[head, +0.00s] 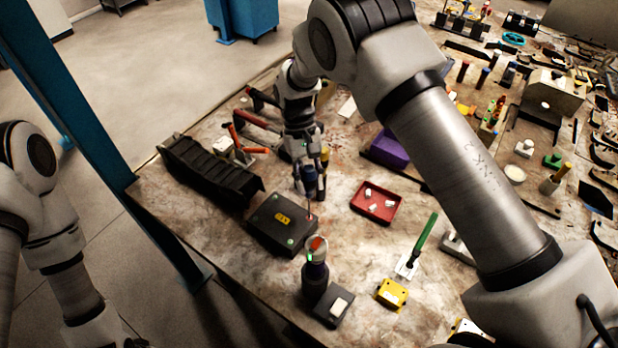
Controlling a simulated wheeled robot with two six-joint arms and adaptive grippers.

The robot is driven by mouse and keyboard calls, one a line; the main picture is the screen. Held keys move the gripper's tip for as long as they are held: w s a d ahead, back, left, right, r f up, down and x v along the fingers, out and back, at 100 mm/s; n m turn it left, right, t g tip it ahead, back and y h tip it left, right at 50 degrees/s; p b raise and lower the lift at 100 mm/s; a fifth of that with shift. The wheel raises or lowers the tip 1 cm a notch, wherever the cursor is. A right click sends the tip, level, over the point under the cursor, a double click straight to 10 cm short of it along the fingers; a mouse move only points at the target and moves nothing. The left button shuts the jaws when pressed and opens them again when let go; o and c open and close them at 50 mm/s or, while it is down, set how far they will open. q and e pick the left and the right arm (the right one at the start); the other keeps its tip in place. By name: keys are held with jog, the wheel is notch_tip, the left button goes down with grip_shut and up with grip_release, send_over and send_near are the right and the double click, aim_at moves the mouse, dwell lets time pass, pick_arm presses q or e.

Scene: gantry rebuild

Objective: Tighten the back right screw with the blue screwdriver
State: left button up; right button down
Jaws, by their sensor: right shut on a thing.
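A black box (268,232) with a yellow label stands near the front left of the table. A red-marked screw (311,217) is at its right corner and a green-marked one (290,242) is at its near edge. My right gripper (311,176) points down just behind the box, shut on the blue screwdriver (309,186), whose handle is partly hidden by the fingers. The thin shaft points down at the red-marked screw; I cannot tell whether the tip touches it. My left arm shows at the left edge, clear of the table; its gripper is out of view.
A black ribbed bin (210,172) stands left of the box. A red tray (376,203) with white pieces lies to the right. A dark cylinder (315,278) and a yellow block (391,293) stand in front. My right forearm spans the right side over many parts.

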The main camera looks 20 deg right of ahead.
jog(key=shift+f+m+y, duration=0.1)
jog(key=shift+m+y, duration=0.2)
jog(key=shift+m, duration=0.3)
jog(key=m+y, duration=0.1)
jog(key=m, duration=0.1)
jog(key=m+y, duration=0.1)
jog(key=m, duration=0.1)
jog(key=shift+m+t, duration=0.3)
jog(key=shift+m, duration=0.6)
jog(key=shift+y, duration=0.3)
